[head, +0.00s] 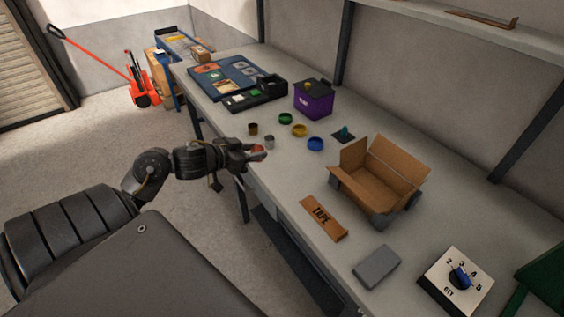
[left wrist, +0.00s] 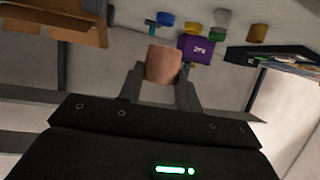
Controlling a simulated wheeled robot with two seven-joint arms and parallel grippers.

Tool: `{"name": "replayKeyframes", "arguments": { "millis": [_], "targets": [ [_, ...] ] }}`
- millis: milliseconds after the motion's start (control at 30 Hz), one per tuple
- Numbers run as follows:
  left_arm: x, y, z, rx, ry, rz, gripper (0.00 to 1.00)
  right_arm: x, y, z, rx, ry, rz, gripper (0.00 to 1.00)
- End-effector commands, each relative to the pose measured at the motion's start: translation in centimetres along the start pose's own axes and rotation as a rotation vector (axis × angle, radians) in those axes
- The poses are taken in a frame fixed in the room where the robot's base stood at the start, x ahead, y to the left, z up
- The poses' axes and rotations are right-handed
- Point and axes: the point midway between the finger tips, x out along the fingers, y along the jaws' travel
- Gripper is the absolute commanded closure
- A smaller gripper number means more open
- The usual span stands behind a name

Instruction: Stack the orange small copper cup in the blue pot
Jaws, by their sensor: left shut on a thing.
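The orange small copper cup (head: 258,149) is held between the fingers of my left gripper (head: 255,151) at the table's left edge in the head view. In the left wrist view the cup (left wrist: 163,64) sits between the two fingertips (left wrist: 162,78), which are shut on its sides. The blue pot (head: 316,144) stands on the table to the right of the held cup, apart from it. It also shows in the left wrist view (left wrist: 165,19), beyond the cup. The pot's inside is too small to make out. My right gripper is not in view.
A grey cup (head: 269,141), a brown cup (head: 253,129), a yellow pot (head: 299,131) and a green pot (head: 286,118) stand near the blue pot.

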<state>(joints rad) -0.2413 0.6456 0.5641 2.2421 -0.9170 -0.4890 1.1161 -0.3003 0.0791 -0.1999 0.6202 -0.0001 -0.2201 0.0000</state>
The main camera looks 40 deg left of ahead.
Motion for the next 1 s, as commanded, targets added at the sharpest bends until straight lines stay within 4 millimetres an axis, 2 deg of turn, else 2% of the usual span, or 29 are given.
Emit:
{"name": "replayKeyframes", "arguments": {
  "millis": [33,100,233,367,667,767,867,1000],
  "targets": [
    [-0.4,-1.7,-0.1,-0.020,-0.001,-0.052,0.87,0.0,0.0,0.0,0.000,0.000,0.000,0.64],
    [-0.9,-3.6,-0.5,-0.044,0.000,-0.111,0.87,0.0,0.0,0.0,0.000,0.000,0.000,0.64],
    [-1.4,-5.7,-0.9,-0.075,0.001,-0.184,0.87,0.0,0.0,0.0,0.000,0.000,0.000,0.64],
    [-1.6,-6.4,-0.7,-0.091,0.000,-0.219,0.87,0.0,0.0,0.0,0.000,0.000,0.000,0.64],
    [-1.4,-6.4,-0.7,-0.091,0.001,-0.219,0.87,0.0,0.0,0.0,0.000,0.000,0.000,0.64],
    [-0.2,-6.2,-0.6,-0.095,0.004,-0.218,0.87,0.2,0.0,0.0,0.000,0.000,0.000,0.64],
    [2.1,-5.6,-0.5,-0.097,0.005,-0.216,0.87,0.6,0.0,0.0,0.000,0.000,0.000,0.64],
    [6.1,-4.7,-0.4,-0.097,0.005,-0.215,0.87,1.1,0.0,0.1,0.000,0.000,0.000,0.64]
  ]
}}
